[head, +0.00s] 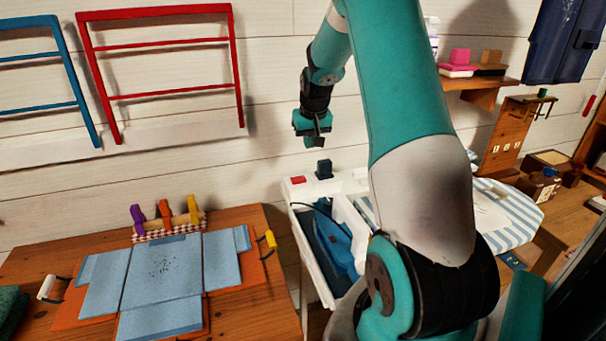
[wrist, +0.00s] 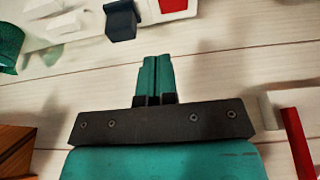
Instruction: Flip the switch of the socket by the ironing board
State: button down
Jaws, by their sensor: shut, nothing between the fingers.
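The socket is a white strip on the wall with a red switch (head: 298,181) at its left end and a dark plug (head: 324,169) beside it. In the wrist view the red switch (wrist: 172,5) is at the top edge, partly cut off, with the dark plug (wrist: 121,20) to its left. My gripper (head: 312,140) is shut and empty, above the socket and apart from it. Its closed fingers (wrist: 155,60) show in the wrist view, below the switch and plug. The ironing board (head: 522,214) has a blue-and-white striped cover and stands to the right, partly hidden by my arm.
A white bin (head: 306,226) holding a blue iron-like object (head: 345,245) stands below the socket. A red rack (head: 160,12) hangs on the wall at left. A wooden table (head: 235,218) with folded blue cloth (head: 160,270) is at lower left. A shelf (head: 480,84) is right of my arm.

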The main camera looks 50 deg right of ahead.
aim_at(306, 178)
jog(key=p+x, duration=0.1)
jog(key=x, duration=0.6)
jog(key=p+x, duration=0.1)
jog(key=x, duration=0.2)
jog(key=shift+s+a+f+p, duration=0.2)
jog(key=shift+f+p, duration=0.15)
jog(key=shift+f, duration=0.75)
jog(key=shift+d+f+b, duration=0.1)
jog(key=shift+f+b, duration=0.5)
jog(key=shift+r+p, duration=0.3)
jog(key=shift+r, duration=0.1)
jog(key=shift+r+p, duration=0.5)
jog(key=shift+r, duration=0.25)
